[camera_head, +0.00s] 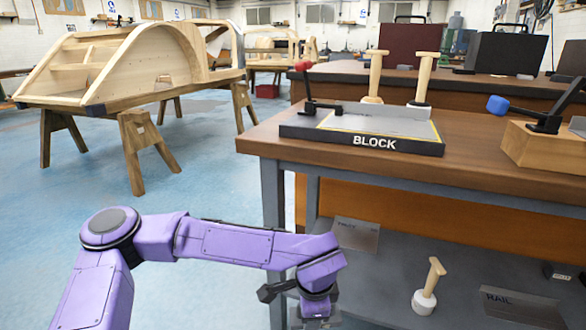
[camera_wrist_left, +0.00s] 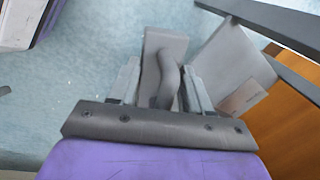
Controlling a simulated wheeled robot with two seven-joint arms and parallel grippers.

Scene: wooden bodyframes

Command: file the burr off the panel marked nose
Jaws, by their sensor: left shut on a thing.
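My left gripper (camera_head: 308,304) is low in front of the bench's left end. In the left wrist view its two fingers (camera_wrist_left: 162,92) are shut on the curved handle of a grey tool (camera_wrist_left: 163,42) with a flat, block-like body. I cannot tell whether this is the file. I can read no panel marked nose. A flat grey panel (camera_head: 376,123) lies on the black fixture marked BLOCK (camera_head: 335,137), beside a red-knobbed clamp (camera_head: 307,92). Another grey panel (camera_head: 357,235), its label too small to read, lies on the lower shelf. My right gripper is out of view.
A blue-knobbed clamp (camera_head: 498,105) on a wooden block is at right. A plate marked RAIL (camera_head: 520,306) and a mallet (camera_head: 427,292) are on the shelf.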

